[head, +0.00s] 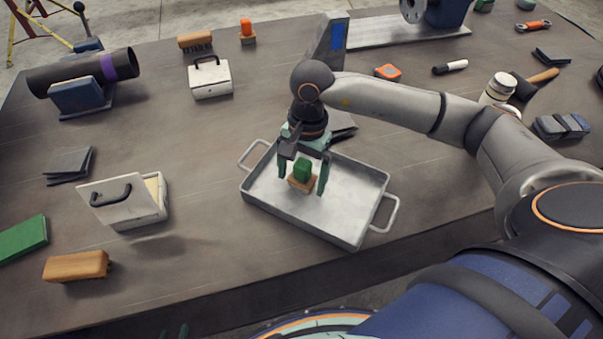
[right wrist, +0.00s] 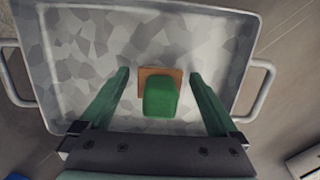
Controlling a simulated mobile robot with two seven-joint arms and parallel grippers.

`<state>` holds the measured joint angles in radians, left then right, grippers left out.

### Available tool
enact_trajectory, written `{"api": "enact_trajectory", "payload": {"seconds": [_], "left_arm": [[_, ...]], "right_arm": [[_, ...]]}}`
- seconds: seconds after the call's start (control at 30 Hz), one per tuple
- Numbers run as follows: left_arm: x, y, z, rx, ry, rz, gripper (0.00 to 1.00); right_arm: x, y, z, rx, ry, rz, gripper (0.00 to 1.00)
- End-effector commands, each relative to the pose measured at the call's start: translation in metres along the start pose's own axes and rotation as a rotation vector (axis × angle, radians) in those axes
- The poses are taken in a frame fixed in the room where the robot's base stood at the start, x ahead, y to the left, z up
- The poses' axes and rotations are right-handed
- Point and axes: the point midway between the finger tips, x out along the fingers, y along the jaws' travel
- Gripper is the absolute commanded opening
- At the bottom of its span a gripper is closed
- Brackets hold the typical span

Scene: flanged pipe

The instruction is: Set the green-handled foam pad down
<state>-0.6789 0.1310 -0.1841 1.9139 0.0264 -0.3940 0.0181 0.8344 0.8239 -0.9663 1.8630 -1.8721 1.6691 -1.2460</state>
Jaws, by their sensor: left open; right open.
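The green-handled foam pad, a green block handle (head: 302,168) on a tan-orange pad (head: 300,185), rests in the metal tray (head: 350,222). My right gripper (head: 302,180) is open over it, with one finger on each side of the pad. In the right wrist view the green handle (right wrist: 161,97) and the pad (right wrist: 148,76) lie between the spread fingers (right wrist: 159,75), with a gap on both sides. The tray floor (right wrist: 85,60) surrounds the pad there. My left gripper (head: 174,332) shows only as green fingertips at the bottom edge, apart and empty.
An open white box (head: 148,215) with a dark-handled lid stands left of the tray. An orange-handled pad (head: 248,32), a wooden-backed brush (head: 195,40) and a white box (head: 209,80) are farther back. A wooden block (head: 76,266) lies front left. Bare table lies between box and tray.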

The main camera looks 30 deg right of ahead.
Motion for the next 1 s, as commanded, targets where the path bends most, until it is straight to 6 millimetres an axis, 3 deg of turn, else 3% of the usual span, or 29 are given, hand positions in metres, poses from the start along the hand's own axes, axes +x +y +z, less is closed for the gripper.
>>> {"api": "enact_trajectory", "payload": {"seconds": [0.3, 0.7, 1.0], "left_arm": [[-0.003, 0.000, -0.003, 0.000, 0.001, 0.000, 0.42], [0.004, 0.000, 0.004, 0.000, 0.000, 0.000, 0.42], [0.005, -0.001, 0.006, 0.000, 0.000, 0.000, 0.42]], "right_arm": [[-0.008, -0.001, 0.000, 0.000, 0.002, -0.003, 0.97], [-0.090, -0.001, -0.001, 0.000, 0.003, -0.006, 0.97], [-0.122, 0.000, 0.001, 0.000, 0.000, -0.001, 0.97]]}}
